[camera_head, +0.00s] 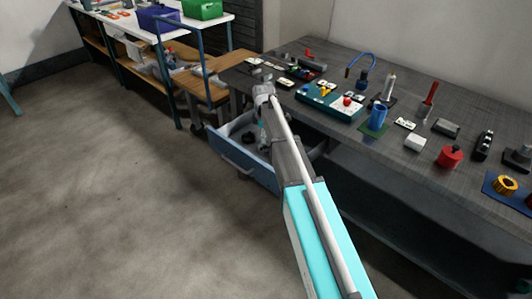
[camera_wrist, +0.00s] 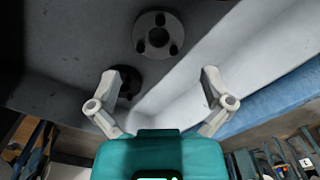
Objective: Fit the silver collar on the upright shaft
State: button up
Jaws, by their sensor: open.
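A silver-grey collar (camera_wrist: 158,35), a round disc with a centre hole and smaller dark holes, lies on a grey surface in the wrist view. My gripper (camera_wrist: 162,82) is open and empty. The collar appears above the gap between its fingertips, apart from them. A darker round piece (camera_wrist: 128,80) lies partly behind the left finger. In the head view a pale upright shaft (camera_head: 388,84) stands on a dark base on the grey table. My gripper is mostly hidden by my arm there, and I cannot make out the collar.
The floor at left is clear.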

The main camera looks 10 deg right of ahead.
aim_at(265, 146)
jog(key=shift+f+b, duration=0.3)
jog(key=shift+f, duration=0.2)
jog(key=shift+w+d+f+b, duration=0.15)
jog(key=shift+f+b, duration=2.45)
jog(key=shift+c, duration=0.3)
jog(key=c, duration=1)
jog(key=shift+c, duration=0.2)
jog(key=shift+r, duration=0.2)
